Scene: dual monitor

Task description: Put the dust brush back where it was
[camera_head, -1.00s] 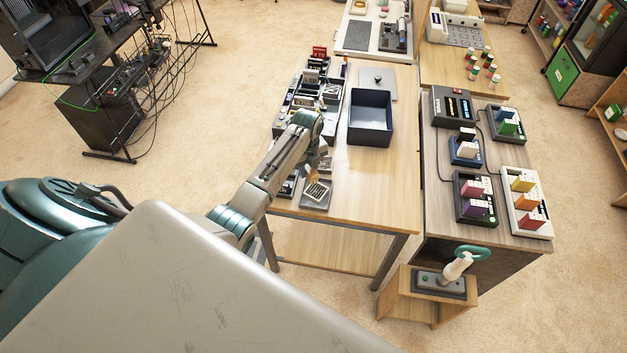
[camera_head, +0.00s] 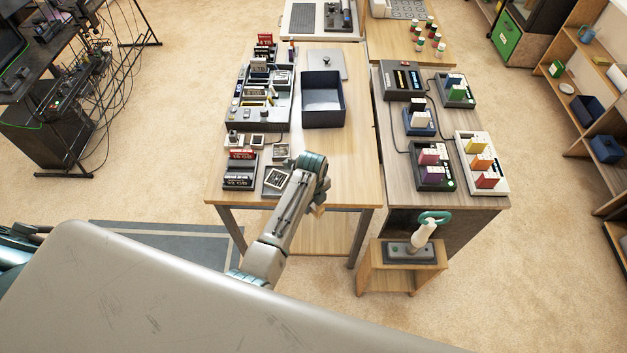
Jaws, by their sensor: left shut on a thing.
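My left arm reaches in from the lower left to the front edge of the wooden table (camera_head: 355,160). My left gripper (camera_head: 322,190) is at that edge, mostly hidden behind its own wrist. It is shut on a small tan thing, likely the dust brush (camera_head: 319,210), of which only a bit shows below the wrist. The bristles cannot be made out. My right gripper is not in view.
A dark open box (camera_head: 323,118) stands on the table, with cartridges and a grey tray (camera_head: 258,115) to its left. A side table (camera_head: 450,202) holds coloured blocks in docks. A small wooden stand (camera_head: 372,272) bears a white-handled device (camera_head: 422,238). Bare tabletop lies right of the gripper.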

